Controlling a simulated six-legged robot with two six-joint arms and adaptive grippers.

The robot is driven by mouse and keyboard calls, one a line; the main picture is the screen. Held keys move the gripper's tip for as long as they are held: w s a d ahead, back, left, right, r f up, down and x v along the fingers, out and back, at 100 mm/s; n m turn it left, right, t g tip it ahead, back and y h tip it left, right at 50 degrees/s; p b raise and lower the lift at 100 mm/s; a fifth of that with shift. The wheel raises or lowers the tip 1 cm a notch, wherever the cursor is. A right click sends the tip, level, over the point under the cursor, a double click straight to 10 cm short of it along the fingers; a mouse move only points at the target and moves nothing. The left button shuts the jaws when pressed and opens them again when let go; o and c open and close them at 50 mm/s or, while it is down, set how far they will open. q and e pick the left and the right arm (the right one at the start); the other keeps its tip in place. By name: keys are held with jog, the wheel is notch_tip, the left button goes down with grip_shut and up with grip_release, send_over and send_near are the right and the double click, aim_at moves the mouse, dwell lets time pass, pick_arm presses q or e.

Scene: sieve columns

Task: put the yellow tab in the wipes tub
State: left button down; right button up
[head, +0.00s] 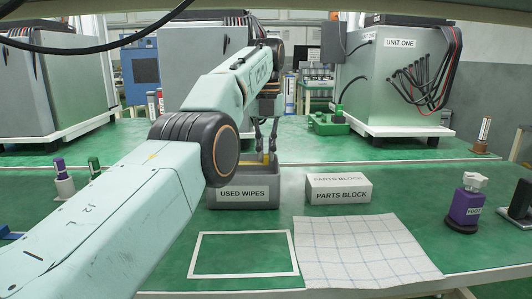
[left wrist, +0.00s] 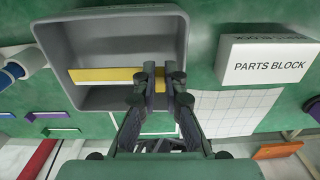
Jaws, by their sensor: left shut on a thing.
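The yellow tab (left wrist: 103,76) is a flat strip held over the open grey wipes tub (left wrist: 178,22) in the left wrist view. In the head view the tub, labelled "USED WIPES" (head: 243,195), stands on the green bench, and a little of the yellow tab shows at its rim. My left gripper (head: 266,154) points down over the tub's opening. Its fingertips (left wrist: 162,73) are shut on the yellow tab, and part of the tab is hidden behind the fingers. I cannot tell whether the tab touches the tub's floor. My right gripper is not in view.
A white parts block (head: 339,189) stands just right of the tub. A white gridded sheet (head: 362,250) and a white-outlined rectangle (head: 243,273) lie in front. A purple bottle (head: 466,208) is at the right. Small purple-capped and green-capped bottles stand at the left.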

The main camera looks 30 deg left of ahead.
pick_arm(q)
jog(key=c, duration=1.4)
grip_release()
jog(key=shift+w, duration=0.1)
jog(key=shift+r, duration=0.1)
notch_tip(320, 180, up, 3)
jog(key=p, duration=0.3)
jog(key=shift+r, duration=0.1)
notch_tip(320, 180, up, 4)
jog(key=p, duration=0.4)
jog(key=shift+r, duration=0.1)
jog(key=shift+p, duration=0.3)
